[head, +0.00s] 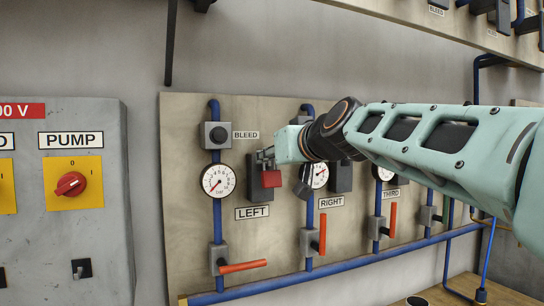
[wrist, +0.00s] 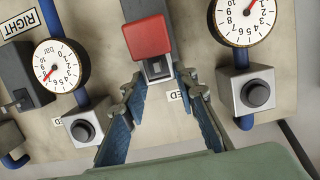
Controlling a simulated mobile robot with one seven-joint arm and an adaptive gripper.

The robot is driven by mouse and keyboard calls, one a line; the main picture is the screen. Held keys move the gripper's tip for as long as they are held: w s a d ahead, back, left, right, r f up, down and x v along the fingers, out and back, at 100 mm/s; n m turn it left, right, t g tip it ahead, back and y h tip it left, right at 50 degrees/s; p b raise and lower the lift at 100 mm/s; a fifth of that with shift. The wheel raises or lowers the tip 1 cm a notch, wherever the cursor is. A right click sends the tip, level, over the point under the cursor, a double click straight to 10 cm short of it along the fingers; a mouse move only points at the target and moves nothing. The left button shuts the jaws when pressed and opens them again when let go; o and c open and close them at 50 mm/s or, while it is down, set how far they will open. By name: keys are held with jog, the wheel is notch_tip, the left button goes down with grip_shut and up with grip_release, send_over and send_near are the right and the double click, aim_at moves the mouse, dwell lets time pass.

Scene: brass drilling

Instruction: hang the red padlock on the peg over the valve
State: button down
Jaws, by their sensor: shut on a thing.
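The red padlock (head: 271,179) hangs from my gripper (head: 267,155) in front of a dark block (head: 255,189) on the panel, above the LEFT label. In the wrist view the padlock (wrist: 148,37) is at top centre, and my gripper (wrist: 159,80) is shut on its shackle end, with a finger on either side. A peg is not clearly visible; the padlock and fingers cover that area. Below the LEFT label is a valve with an orange handle (head: 243,267) lying nearly level. Whether the padlock touches the block I cannot tell.
A round gauge (head: 218,181) is close left of the padlock, and a grey box with a black knob (head: 216,135) is above it. The RIGHT gauge (head: 319,175) and another dark block (head: 341,177) are to the right. A grey PUMP cabinet (head: 100,220) stands at left.

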jog(key=shift+w+a, duration=0.15)
jog(key=shift+w, duration=0.15)
jog(key=shift+w+f, duration=0.2)
jog(key=shift+f, duration=0.05)
jog(key=shift+w+a+f+b, duration=0.25)
jog(key=shift+w+b, duration=0.15)
jog(key=shift+b, duration=0.65)
jog(key=c, duration=1.5)
grip_release()
jog(key=shift+o, duration=0.2)
